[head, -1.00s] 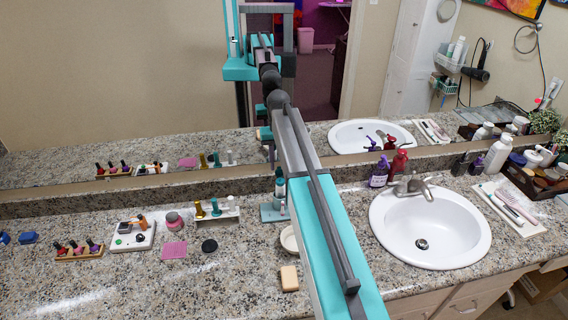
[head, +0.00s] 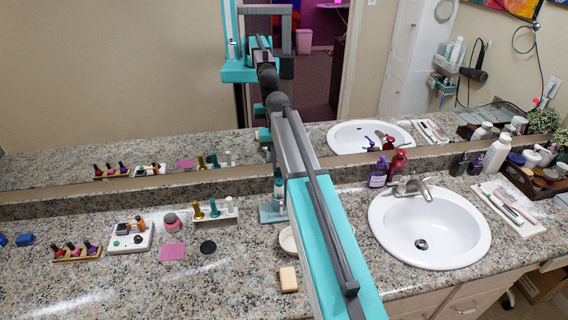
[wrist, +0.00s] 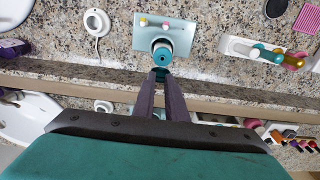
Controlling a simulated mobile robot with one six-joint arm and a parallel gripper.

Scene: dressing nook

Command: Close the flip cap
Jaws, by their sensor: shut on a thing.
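In the wrist view a bottle (wrist: 161,46) with a white and teal top stands on a pale teal stand (wrist: 142,38). A small dark opening shows in the middle of its top. My gripper (wrist: 160,75) is at the bottle's near side, its two dark fingers close together on a small teal piece, which looks like the lid of the flip cap (wrist: 160,72). The lid looks folded out from the top, but its exact angle is hard to tell. In the head view the teal bottle (head: 279,184) shows beside my arm, which hides my gripper.
A white rack (wrist: 236,46) with coloured bottles stands to the right in the wrist view. In the head view a soap bar (head: 288,279) lies in front, the sink (head: 440,252) is right, and a mirror stands behind.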

